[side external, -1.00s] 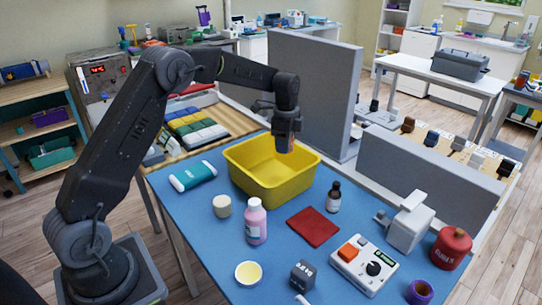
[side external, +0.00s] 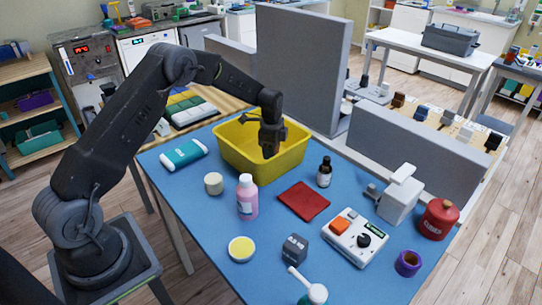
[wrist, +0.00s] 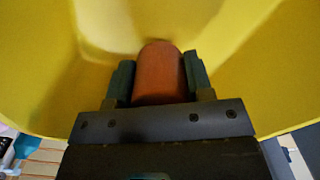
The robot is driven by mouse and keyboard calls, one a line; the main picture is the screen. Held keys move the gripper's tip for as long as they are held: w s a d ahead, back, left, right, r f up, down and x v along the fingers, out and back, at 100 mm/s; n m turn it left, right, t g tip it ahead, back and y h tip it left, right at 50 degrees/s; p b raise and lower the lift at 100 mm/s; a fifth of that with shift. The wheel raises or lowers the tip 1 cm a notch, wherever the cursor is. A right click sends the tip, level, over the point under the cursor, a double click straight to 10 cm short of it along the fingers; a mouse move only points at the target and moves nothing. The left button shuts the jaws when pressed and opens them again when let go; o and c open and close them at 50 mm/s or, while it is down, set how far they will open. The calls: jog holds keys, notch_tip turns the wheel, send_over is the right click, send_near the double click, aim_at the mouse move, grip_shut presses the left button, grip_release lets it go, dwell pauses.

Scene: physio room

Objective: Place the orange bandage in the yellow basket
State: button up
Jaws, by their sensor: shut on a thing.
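The yellow basket (side external: 240,160) stands on the far part of the blue table, open side up. My gripper (side external: 269,152) is down inside the basket's opening, its tip below the rim. In the wrist view, its two dark fingers are shut on the orange bandage (wrist: 160,75), a rounded roll held between them. Yellow basket walls (wrist: 250,70) surround it. In the side view the bandage is hidden by the gripper and basket. I cannot tell whether the bandage touches the basket floor.
A teal-and-white pack (side external: 184,153), a cream roll (side external: 213,184) and a pink bottle (side external: 247,198) stand near the basket. A grey panel (side external: 300,75) rises behind.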

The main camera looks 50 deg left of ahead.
jog(key=shift+f, duration=1.55)
jog(key=shift+f, duration=0.15)
jog(key=o, duration=0.9)
